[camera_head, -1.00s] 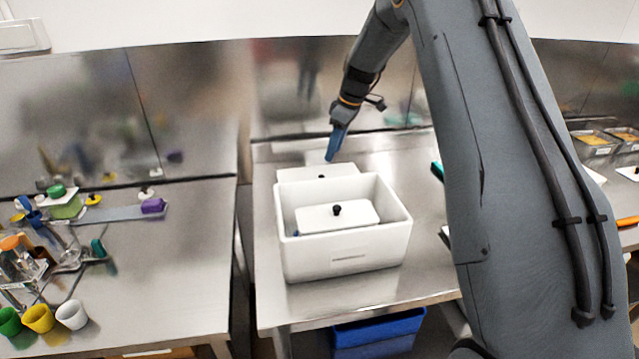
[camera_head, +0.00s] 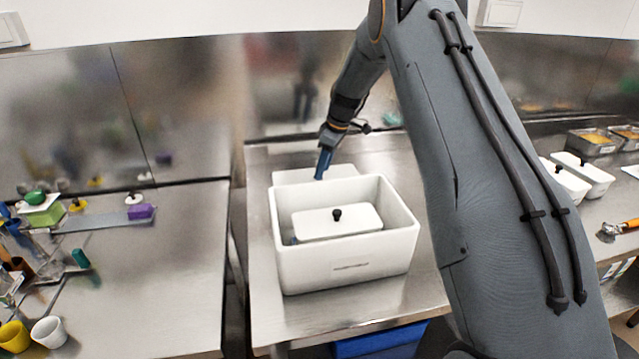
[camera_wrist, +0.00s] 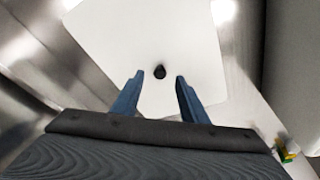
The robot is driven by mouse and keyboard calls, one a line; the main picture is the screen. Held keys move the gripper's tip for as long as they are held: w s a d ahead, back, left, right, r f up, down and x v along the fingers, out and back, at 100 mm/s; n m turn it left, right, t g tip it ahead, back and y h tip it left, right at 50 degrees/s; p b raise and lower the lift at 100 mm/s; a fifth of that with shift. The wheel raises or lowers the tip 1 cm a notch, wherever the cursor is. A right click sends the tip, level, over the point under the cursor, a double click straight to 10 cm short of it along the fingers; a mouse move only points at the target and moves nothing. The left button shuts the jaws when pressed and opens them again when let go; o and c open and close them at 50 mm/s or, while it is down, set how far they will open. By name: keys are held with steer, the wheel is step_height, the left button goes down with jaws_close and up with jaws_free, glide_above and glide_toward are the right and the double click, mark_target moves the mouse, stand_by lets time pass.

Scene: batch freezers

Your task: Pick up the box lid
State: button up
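The box lid (camera_head: 292,177) is a flat white panel lying on the steel table behind the white box. It fills the upper middle of the wrist view (camera_wrist: 135,35), with a small black knob (camera_wrist: 160,72). My gripper (camera_head: 320,176) points down over the lid and hides the knob in the head view. In the wrist view my gripper (camera_wrist: 160,79) is open, with its two blue fingers apart. The knob appears between the fingertips. I cannot tell whether the fingers are at its height.
The open white box (camera_head: 345,270) stands just in front of the lid. It holds a smaller white container (camera_head: 318,225) with its own black knob. A left table (camera_head: 170,270) carries cups and tools. White containers (camera_head: 565,180) stand at right.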

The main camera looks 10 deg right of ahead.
steer(key=shift+p+x, duration=0.5)
steer(key=shift+x, duration=0.95)
jaws_close()
